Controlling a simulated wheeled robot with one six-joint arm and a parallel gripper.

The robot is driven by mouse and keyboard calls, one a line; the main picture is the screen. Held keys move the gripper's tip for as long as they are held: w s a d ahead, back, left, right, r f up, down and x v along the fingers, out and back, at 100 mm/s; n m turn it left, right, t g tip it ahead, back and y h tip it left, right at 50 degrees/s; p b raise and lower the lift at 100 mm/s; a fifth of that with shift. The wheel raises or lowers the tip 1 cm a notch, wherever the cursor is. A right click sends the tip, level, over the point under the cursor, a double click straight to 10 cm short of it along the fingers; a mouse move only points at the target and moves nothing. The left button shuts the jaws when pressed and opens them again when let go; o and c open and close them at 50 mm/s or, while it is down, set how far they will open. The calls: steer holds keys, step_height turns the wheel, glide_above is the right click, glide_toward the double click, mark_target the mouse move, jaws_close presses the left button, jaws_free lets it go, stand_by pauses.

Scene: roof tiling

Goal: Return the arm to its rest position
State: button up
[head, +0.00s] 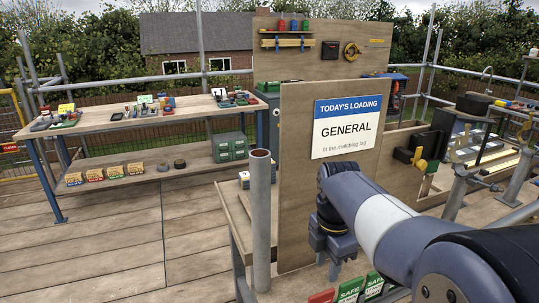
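My arm reaches in from the lower right of the head view, with its grey and white links stretched toward the middle. My gripper (336,258) hangs at the arm's end, pointing down in front of the plywood board. I see no object in it, but its fingers are small and seen at an angle, so I cannot tell how far apart they are. The board carries a sign (346,127) reading "TODAY'S LOADING GENERAL, fit the matching tag".
A vertical grey pipe (260,215) stands left of my gripper. Red and green tags (350,290) lie below it at the bottom edge. A workbench (140,115) with trays stands at the left. A black and yellow tool (415,158) is right of the sign. Floor at lower left is clear.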

mark_target(323, 293)
steer(key=shift+f, duration=0.15)
step_height(323, 293, down, 11)
steer(key=shift+r+b, duration=0.1)
steer(key=shift+b, duration=0.5)
steer(key=shift+r+p, duration=0.45)
steer(key=shift+r, duration=0.5)
